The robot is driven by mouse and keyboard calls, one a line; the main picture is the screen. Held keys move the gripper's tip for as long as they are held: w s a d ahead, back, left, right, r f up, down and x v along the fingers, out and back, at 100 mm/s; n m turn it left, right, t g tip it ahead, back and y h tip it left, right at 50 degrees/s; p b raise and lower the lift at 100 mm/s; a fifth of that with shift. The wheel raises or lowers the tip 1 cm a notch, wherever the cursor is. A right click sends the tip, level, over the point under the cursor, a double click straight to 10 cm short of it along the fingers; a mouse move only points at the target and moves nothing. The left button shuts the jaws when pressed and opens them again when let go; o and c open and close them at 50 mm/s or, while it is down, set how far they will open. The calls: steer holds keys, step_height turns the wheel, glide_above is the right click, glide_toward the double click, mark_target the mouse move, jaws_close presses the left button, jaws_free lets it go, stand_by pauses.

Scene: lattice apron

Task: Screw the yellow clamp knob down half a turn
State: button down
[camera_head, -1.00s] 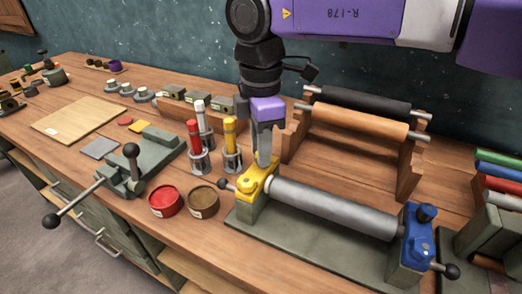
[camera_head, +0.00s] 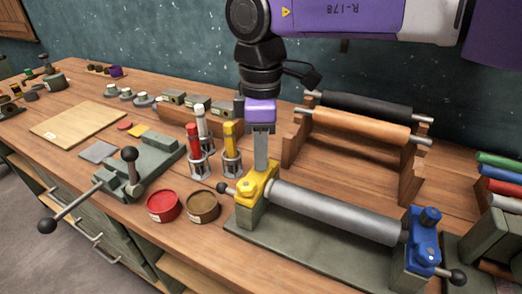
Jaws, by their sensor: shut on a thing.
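The yellow clamp (camera_head: 252,190) sits at the left end of the grey roller (camera_head: 335,212) on a green-grey base. My gripper (camera_head: 261,168) points straight down onto the top of this clamp, its grey fingers shut on the clamp knob. The fingers hide the knob, so its turn cannot be seen. The blue clamp (camera_head: 424,245) at the roller's right end has its blue knob (camera_head: 431,214) in plain view on top.
Red and brown tins (camera_head: 203,205) stand just left of the clamp. Upright red, white and yellow tubes (camera_head: 230,150) stand close behind, left of my gripper. A wooden rack (camera_head: 408,180) with black and orange rollers stands behind right. Bare bench lies between.

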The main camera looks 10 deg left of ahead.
steer(key=shift+r, duration=0.1)
steer(key=c, duration=1.2)
jaws_free()
steer(key=shift+o, duration=0.2)
step_height(320, 180, up, 8)
steer(key=shift+f, duration=0.1)
